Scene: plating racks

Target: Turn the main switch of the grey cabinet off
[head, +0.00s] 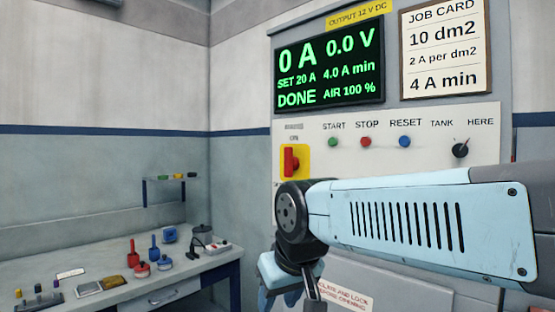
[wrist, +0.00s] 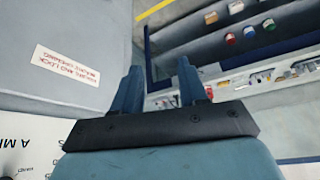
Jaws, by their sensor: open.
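The grey cabinet (head: 390,118) stands at the right in the head view. Its main switch is a red handle (head: 290,160) on a yellow plate (head: 304,152), at the left of the white control panel. The display above reads 0 A, 0.0 V and DONE. My gripper (head: 285,285) hangs below and slightly left of the switch, apart from it. In the wrist view my gripper's two fingers (wrist: 160,90) are spread with nothing between them. The switch is not in the wrist view.
A workbench (head: 205,268) with bottles and tools stands at the left, with a small shelf (head: 170,178) above. Start, stop and reset buttons and a tank knob (head: 460,150) sit right of the switch. A warning label (wrist: 67,66) is on the cabinet's lower front, close to my gripper.

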